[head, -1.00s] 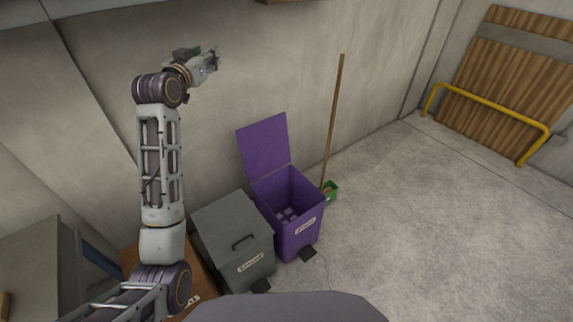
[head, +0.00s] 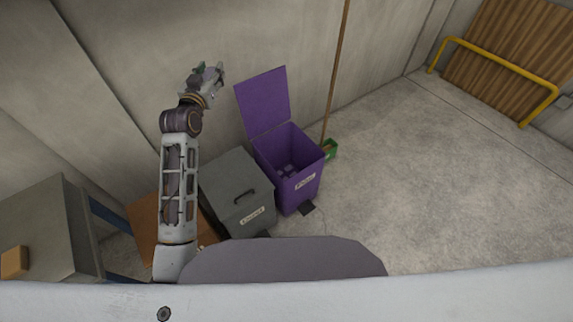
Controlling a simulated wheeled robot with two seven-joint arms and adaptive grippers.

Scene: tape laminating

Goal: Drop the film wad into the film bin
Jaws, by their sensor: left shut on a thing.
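The film bin appears to be the purple bin (head: 298,187), with a small pale label on its front that is hard to read. Its lid (head: 264,102) stands open against the wall, and a few pale purple pieces lie inside. My left gripper (head: 212,80) is raised high, to the left of the open lid and not over the bin's mouth. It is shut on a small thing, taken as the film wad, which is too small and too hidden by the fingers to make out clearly. My right gripper is not in view.
A grey lidded bin (head: 238,199), shut, stands left of the purple one. A brown box (head: 146,218) and a grey cabinet (head: 45,225) are farther left. A broom pole (head: 335,75) leans behind a green dustpan (head: 330,149). Open floor lies to the right.

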